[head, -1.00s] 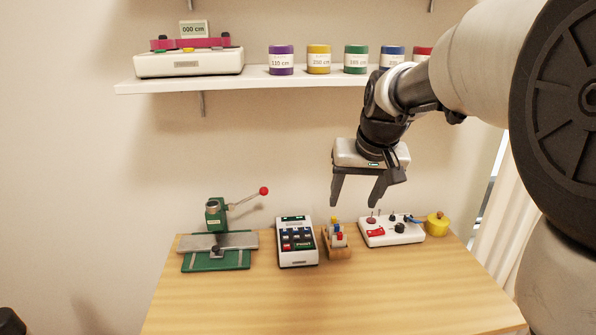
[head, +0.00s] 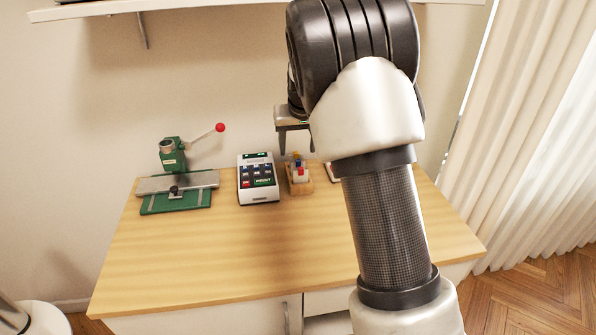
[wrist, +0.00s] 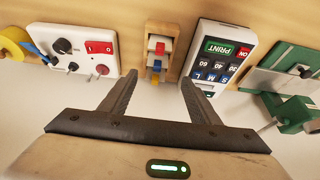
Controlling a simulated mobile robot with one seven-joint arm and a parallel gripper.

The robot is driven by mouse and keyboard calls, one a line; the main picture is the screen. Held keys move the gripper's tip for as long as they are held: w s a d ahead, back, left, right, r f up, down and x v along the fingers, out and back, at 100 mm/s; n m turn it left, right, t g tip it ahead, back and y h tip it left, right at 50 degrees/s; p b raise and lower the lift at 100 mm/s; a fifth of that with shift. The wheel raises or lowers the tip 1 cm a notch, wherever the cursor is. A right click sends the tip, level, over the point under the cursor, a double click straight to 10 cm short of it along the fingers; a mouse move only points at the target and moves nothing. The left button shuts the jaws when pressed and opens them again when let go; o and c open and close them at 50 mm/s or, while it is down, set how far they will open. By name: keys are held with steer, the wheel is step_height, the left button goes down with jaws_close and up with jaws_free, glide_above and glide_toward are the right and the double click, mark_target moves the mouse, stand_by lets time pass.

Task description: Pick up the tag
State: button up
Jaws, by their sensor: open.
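I cannot make out a separate tag in any view. My gripper (wrist: 158,82) is open and empty in the wrist view. Its two fingers point toward the desk, on either side of a small wooden holder (wrist: 163,30) with white, red, blue and yellow pieces, and appear apart from it.
A green press (head: 175,190) with a red-knobbed lever stands at the desk's left. The front of the wooden desk (head: 230,245) is clear. A shelf (head: 100,8) hangs above.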

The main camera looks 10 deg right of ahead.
mark_target(298, 160)
steer(key=x, duration=0.4)
steer(key=b+x, duration=0.1)
steer(key=x, duration=0.3)
steer(key=shift+d+f, duration=0.15)
steer(key=shift+d, duration=0.15)
steer(key=c, duration=1.1)
